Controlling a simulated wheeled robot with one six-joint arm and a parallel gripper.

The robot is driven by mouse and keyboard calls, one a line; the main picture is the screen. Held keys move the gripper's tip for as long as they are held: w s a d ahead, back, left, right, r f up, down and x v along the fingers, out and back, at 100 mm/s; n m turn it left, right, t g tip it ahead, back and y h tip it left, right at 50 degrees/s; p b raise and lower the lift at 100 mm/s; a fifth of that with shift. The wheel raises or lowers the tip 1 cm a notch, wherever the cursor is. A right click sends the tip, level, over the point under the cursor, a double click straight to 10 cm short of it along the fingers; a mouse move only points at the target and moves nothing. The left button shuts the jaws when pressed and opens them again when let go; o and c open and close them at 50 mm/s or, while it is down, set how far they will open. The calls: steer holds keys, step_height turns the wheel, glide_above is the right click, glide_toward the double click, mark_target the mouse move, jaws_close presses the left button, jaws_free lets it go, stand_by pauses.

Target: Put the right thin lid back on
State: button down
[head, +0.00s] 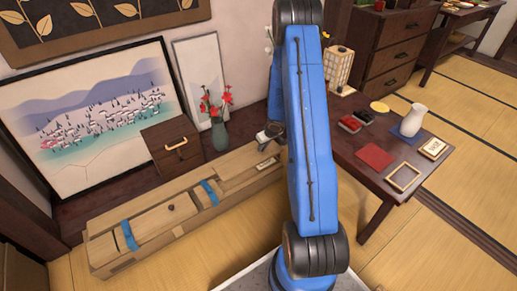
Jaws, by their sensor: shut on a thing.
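A dark wrist part of my gripper (270,133) shows just above that end. The fingertips and their grip on the right thin lid are hidden behind my blue arm.
A low dark table (385,188) at the right bears a white vase (412,120), a red mat (375,156) and small frames. A small drawer chest (172,148) and a green flower vase (219,134) stand behind the box. Tatami in front of the box is clear.

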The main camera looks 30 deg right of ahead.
steer(key=shift+f, duration=4.2)
steer(key=shift+f, duration=0.1)
steer(key=c, duration=1.5)
jaws_free()
steer(key=shift+o, duration=0.2)
steer(key=v, duration=1.7)
steer(key=shift+s+r, duration=0.1)
steer(key=shift+r, duration=0.1)
